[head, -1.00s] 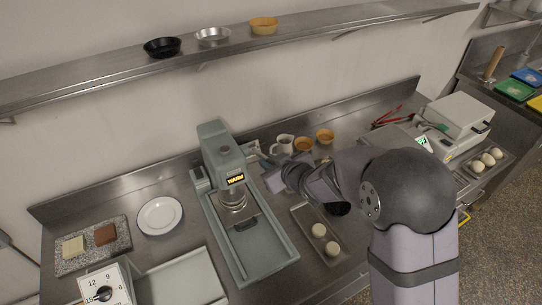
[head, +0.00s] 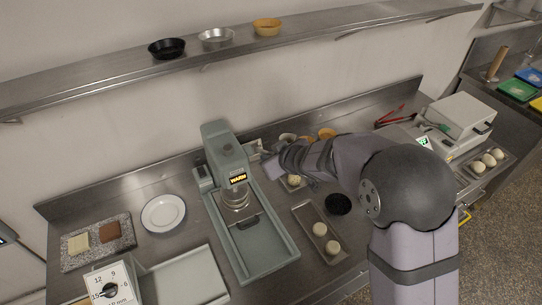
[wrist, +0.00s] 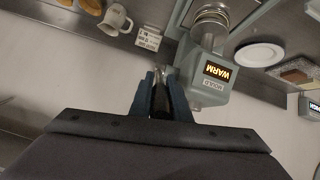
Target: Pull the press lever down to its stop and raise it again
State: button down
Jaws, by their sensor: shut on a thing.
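The press (head: 221,141) is a grey-green machine with a lit WARM display and a round metal head over its bed. It also shows upside down in the wrist view (wrist: 207,88). The press lever (wrist: 160,98) has a dark grip that lies between my fingers in the wrist view, beside the press body. My gripper (wrist: 159,84) is shut on the lever grip. In the head view my gripper (head: 268,162) is at the right side of the press, near its top. The lever is mostly hidden there.
A tray with dough balls (head: 308,212) and a black tin (head: 338,204) lie right of the press. A white plate (head: 163,213) lies left. A mug (wrist: 115,20) stands close behind my gripper. A shelf (head: 110,78) runs along the wall above.

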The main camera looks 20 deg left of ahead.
jog(key=c, duration=1.7)
grip_release()
jog(key=shift+o, duration=0.2)
jog(key=shift+r, duration=0.1)
jog(key=shift+s+d+r, duration=0.35)
jog(key=shift+r, duration=0.05)
jog(key=shift+v, duration=2.95)
jog(key=shift+f, duration=0.1)
